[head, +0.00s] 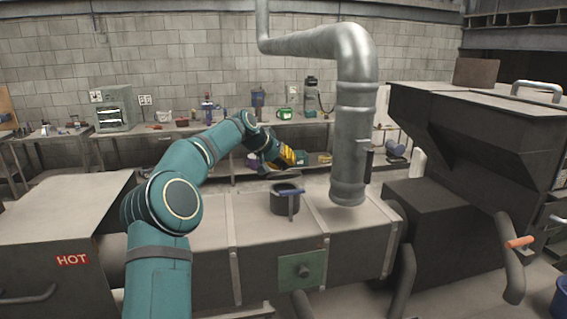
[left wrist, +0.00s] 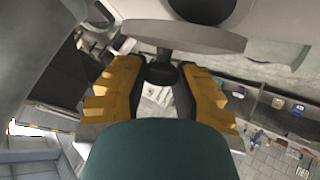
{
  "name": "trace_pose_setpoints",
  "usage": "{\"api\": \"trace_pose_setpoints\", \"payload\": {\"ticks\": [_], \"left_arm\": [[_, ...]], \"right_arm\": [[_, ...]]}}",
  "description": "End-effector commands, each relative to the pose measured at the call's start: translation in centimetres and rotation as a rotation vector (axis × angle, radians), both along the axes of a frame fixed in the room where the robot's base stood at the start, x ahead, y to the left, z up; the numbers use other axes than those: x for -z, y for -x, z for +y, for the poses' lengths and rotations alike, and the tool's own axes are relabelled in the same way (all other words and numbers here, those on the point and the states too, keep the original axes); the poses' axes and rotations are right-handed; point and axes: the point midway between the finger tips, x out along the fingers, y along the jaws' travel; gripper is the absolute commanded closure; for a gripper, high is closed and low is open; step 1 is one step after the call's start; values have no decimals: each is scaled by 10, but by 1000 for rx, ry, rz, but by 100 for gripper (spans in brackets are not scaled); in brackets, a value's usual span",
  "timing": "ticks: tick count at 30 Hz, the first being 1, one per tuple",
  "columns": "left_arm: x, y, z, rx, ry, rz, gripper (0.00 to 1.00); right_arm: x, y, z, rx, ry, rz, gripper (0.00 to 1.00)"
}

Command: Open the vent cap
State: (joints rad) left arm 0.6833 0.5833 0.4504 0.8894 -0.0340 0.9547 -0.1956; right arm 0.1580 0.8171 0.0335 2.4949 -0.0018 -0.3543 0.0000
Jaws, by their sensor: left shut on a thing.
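My left gripper (head: 288,157) is above and behind a short dark vent pipe (head: 284,203) on the long metal duct. In the left wrist view its yellow-backed fingers (left wrist: 162,80) are closed around the dark knob (left wrist: 161,68) of a flat grey disc, the vent cap (left wrist: 185,37). A dark round shape (left wrist: 203,8) lies past the disc and looks like the pipe mouth. The pipe's top looks dark and uncovered in the head view. I cannot tell whether the cap is still joined to the pipe. My right gripper is not in view.
A large silver pipe (head: 347,130) hangs just right of the vent pipe. A dark hopper machine (head: 470,135) stands at the right. A box with a red HOT label (head: 73,260) is at the left. A cluttered workbench (head: 225,126) runs along the back wall.

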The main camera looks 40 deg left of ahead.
Motion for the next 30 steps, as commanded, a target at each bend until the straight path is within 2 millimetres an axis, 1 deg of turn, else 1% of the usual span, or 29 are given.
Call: {"api": "trace_pose_setpoints", "payload": {"ticks": [14,15,25,30], "left_arm": [[2,-1,-1,3,10,9,100],[2,-1,-1,3,10,9,59],[0,0,0,1,8,7,58],[-11,11,4,0,7,7,58]], "right_arm": [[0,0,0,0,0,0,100],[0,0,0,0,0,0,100],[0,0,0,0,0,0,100],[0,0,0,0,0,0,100]]}}
